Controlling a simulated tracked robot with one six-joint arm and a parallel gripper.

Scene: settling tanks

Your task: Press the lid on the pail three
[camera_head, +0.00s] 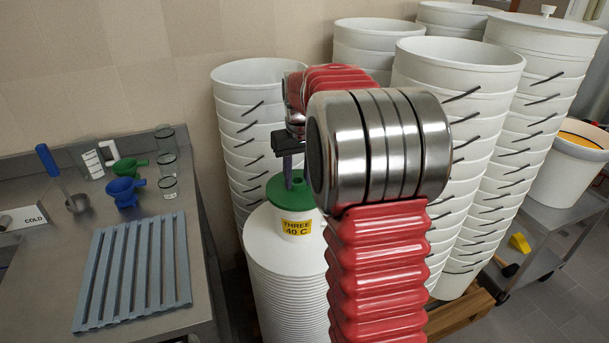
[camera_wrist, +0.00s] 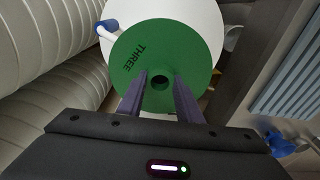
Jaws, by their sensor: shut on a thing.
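The green lid (camera_head: 301,190) is over the mouth of the small white pail (camera_head: 277,219), whose yellow label reads THREE 40 C. It looks about level; I cannot tell if its rim is fully seated. In the wrist view the lid (camera_wrist: 135,65) shows the word THREE and a round knob with a dark centre. My gripper (camera_head: 291,186) reaches down from above and is shut on the lid's knob, with its fingers (camera_wrist: 160,79) on either side of it. My red arm hides part of the lid and pail at the right.
The pail stands on a white ribbed stack (camera_head: 283,270). Tall stacks of white buckets (camera_head: 247,90) rise close behind and right. At left a steel counter (camera_head: 40,260) holds a blue-grey slatted rack (camera_head: 135,265), funnels (camera_head: 123,190) and glasses (camera_head: 167,165).

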